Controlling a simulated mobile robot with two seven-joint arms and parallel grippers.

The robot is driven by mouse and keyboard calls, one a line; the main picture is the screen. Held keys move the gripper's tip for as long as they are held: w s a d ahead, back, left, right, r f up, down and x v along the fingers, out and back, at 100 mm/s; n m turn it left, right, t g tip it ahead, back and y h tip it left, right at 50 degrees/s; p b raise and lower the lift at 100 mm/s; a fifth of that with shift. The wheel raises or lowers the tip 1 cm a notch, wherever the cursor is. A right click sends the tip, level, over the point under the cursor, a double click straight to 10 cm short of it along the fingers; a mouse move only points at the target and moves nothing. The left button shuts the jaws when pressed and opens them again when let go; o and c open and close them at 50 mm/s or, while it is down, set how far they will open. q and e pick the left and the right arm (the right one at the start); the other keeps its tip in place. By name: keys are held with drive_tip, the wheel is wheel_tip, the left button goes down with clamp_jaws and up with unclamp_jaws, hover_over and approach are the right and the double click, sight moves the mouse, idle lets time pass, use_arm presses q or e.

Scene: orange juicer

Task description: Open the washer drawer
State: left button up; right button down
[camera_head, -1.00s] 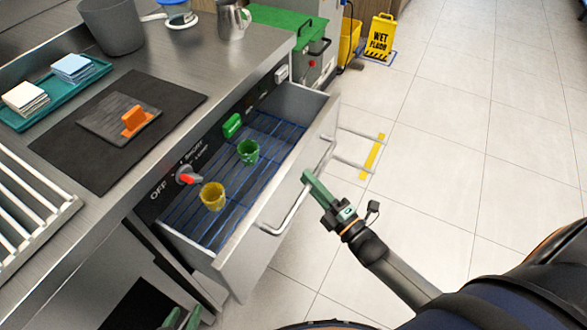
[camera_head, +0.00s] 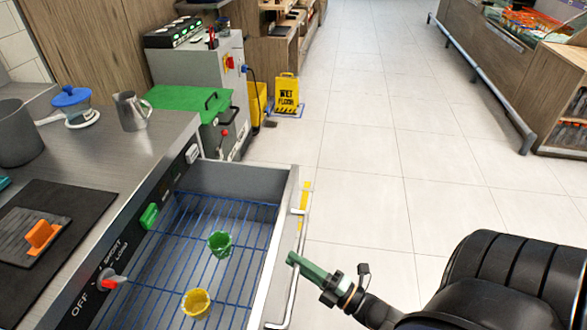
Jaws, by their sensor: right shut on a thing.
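The washer drawer (camera_head: 262,278) is pulled out from the counter front, with a blue wire rack (camera_head: 240,245) as its floor. A green cup (camera_head: 220,244) and a yellow cup (camera_head: 196,303) stand on the rack. The drawer's metal bar handle (camera_head: 287,308) runs along its outer front. My right gripper (camera_head: 293,259), with green fingers, is shut on the handle from the right side. The fingertips partly cover the bar there. My left gripper is out of view.
The control panel has a green switch (camera_head: 149,216) and a red-tipped knob (camera_head: 110,281). The tiled floor (camera_head: 375,150) right of the drawer is largely clear. A metal pitcher (camera_head: 131,111) stands on the counter.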

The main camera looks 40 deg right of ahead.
drive_tip(key=c, duration=1)
unclamp_jaws()
drive_tip(key=shift+c, duration=0.2)
drive_tip(key=shift+o, duration=1.2)
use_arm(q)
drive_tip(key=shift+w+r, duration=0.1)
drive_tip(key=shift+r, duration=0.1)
use_arm(e)
drive_tip(key=shift+s, duration=0.1)
use_arm(q)
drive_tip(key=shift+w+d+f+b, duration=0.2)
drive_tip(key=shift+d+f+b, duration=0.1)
drive_tip(key=shift+b, duration=0.2)
use_arm(e)
drive_tip(key=v, duration=1.2)
drive_tip(key=shift+s, duration=0.2)
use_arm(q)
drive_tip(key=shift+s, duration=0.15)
use_arm(e)
drive_tip(key=shift+d, duration=0.1)
